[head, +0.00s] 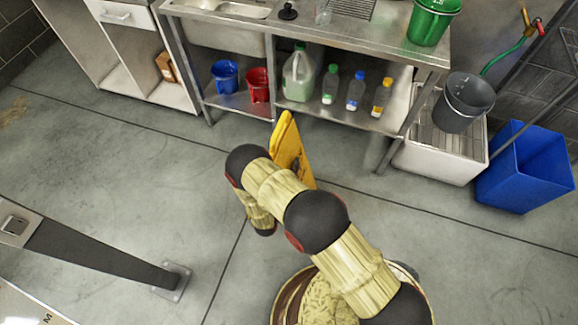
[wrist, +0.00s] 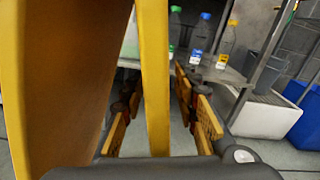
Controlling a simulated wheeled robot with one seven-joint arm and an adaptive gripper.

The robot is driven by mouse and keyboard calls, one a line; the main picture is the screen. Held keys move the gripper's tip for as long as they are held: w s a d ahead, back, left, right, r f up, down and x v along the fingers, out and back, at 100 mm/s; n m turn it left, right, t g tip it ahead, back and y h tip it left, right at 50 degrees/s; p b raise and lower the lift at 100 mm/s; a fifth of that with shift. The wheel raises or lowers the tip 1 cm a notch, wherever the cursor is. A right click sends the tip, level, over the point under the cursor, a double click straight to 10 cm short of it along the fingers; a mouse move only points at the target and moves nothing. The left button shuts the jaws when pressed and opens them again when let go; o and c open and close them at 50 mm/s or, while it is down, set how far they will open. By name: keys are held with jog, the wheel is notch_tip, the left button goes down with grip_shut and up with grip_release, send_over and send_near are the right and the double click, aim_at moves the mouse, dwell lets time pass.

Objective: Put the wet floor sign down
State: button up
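The yellow wet floor sign (head: 291,148) is upright and slightly tilted in front of the steel bench in the head view. My arm covers its lower part, so I cannot tell whether it touches the floor. In the wrist view one broad panel of the sign (wrist: 60,80) fills the left side, and a narrow yellow edge (wrist: 153,80) runs down the middle. My gripper (wrist: 155,85) has one finger on each side of that narrow edge, with gaps showing on both sides. It looks open around the sign. In the head view my gripper is hidden by the arm.
The steel bench (head: 390,38) has bottles and a blue and a red bucket on its lower shelf. A white bin (head: 440,156) with a dark bucket (head: 463,103) and a blue bin (head: 525,170) stand right. A metal post foot (head: 172,280) is lower left. Floor left of my arm is clear.

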jog(key=shift+c, duration=1.2)
grip_shut()
